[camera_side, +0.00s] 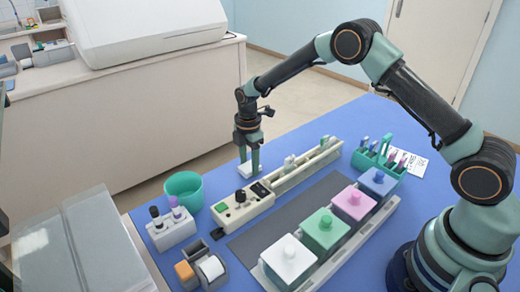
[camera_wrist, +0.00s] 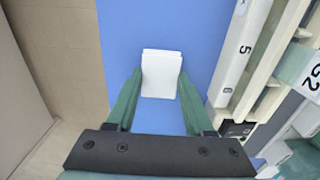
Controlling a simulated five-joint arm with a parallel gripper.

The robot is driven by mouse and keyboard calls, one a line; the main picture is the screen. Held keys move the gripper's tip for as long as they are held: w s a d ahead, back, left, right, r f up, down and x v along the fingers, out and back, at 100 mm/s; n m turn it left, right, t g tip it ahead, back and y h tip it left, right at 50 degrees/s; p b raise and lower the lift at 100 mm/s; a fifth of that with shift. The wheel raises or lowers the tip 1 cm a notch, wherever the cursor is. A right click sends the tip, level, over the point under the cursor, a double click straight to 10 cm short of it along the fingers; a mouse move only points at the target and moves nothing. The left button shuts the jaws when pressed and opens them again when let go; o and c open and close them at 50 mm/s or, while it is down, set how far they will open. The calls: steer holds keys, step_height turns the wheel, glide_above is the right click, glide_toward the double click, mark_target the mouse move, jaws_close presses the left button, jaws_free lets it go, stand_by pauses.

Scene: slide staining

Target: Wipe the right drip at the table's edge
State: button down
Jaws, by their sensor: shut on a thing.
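My gripper (camera_side: 250,165) is at the far edge of the blue table (camera_side: 302,132) in the side view, pointing down. Its green fingers are shut on a white folded wipe (camera_side: 249,170), low at the table top. In the wrist view the wipe (camera_wrist: 161,74) sits between the fingertips (camera_wrist: 160,82) over the blue surface, with the table's edge to the left. I cannot tell whether the wipe touches the table. No drip is visible in either view; the wipe or gripper may hide it.
A green beaker (camera_side: 184,190) is to the left. Jars with coloured lids, including a green one (camera_side: 324,232), stand nearer. Blue table behind the rail is clear.

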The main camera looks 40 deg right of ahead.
steer(key=shift+d, duration=0.55)
steer(key=shift+r, duration=4.05)
